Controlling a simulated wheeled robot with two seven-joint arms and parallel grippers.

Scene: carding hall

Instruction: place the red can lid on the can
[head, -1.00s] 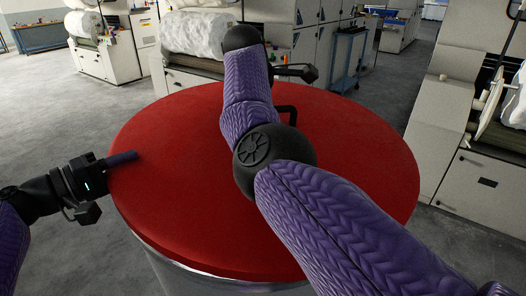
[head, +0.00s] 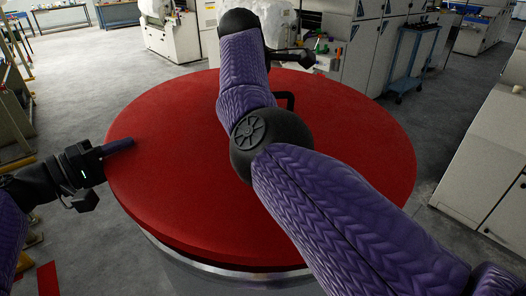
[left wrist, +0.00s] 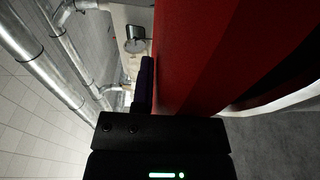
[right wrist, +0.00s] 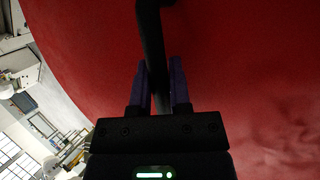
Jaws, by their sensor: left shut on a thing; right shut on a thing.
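The red can lid (head: 170,185) is a broad round disc in front of me. A shiny metal can rim (head: 215,264) shows directly beneath its near edge; I cannot tell whether lid and can touch. My left gripper (head: 120,146) is shut on the lid's left edge; its fingers also show in the left wrist view (left wrist: 146,85), beside the red lid (left wrist: 200,50) and a pale curved surface. My right gripper (right wrist: 162,85) is shut on the lid's black handle (right wrist: 150,35). In the head view my right arm covers the lid's middle and the handle (head: 290,100) partly shows.
Pale machines (head: 485,150) stand at the right. A blue cart (head: 410,55) stands at the back right and a blue table (head: 118,13) at the back left. A yellowish frame (head: 12,110) is at the far left. Grey floor (head: 85,75) is open at the left.

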